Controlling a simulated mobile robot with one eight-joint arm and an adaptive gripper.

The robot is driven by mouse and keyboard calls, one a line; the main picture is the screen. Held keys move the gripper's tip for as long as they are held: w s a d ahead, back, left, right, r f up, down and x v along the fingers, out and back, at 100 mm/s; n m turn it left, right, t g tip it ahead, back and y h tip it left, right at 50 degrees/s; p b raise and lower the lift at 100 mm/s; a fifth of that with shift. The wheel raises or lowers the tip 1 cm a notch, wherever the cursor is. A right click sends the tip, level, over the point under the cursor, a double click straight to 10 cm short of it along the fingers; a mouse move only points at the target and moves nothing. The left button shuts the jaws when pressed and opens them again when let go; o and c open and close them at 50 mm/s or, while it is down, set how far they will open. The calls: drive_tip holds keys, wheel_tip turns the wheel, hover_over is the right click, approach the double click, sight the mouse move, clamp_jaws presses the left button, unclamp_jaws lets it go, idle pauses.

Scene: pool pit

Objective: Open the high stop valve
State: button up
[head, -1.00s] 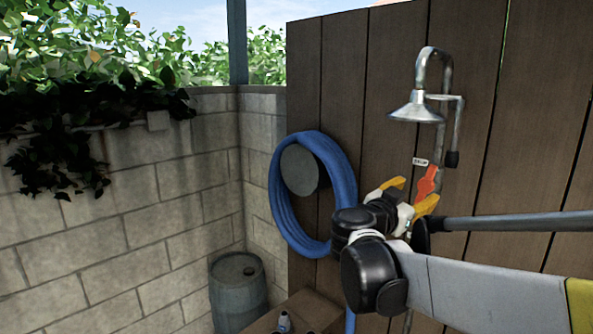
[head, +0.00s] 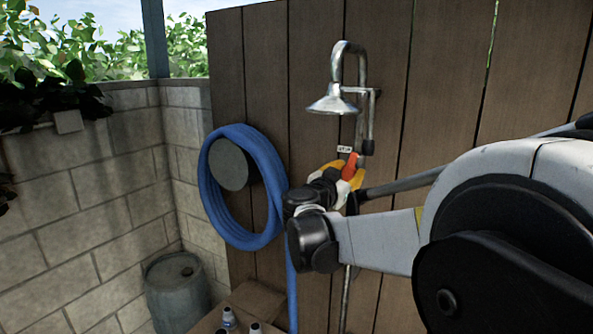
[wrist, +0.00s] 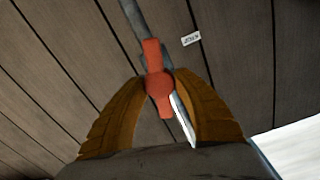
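The stop valve has a red handle (head: 350,166) on the thin metal shower pipe (head: 346,295), below the shower head. In the wrist view the red handle (wrist: 156,62) runs roughly in line with the pipe. My gripper (head: 345,172) has yellow fingers, one on each side of the handle. In the wrist view my gripper (wrist: 160,78) has its fingertips drawn in against the handle's round middle, with no clear gap. The handle's lower part lies between the fingers. A small white label (head: 344,149) is beside the valve, on the plank wall.
The shower head (head: 331,100) juts out above the valve. A coiled blue hose (head: 272,185) hangs on the plank wall (head: 430,90) to the left. A barrel (head: 178,295) stands in the stone corner. Several small bottles (head: 230,320) stand on a wooden surface below.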

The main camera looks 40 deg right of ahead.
drive_tip(key=shift+f+n+b, duration=0.1)
drive_tip(key=shift+n+b, duration=0.6)
drive_tip(key=shift+n, duration=0.8)
drive_tip(key=o, duration=1.2)
drive_tip(key=shift+c, duration=0.2)
drive_tip(key=v, duration=1.2)
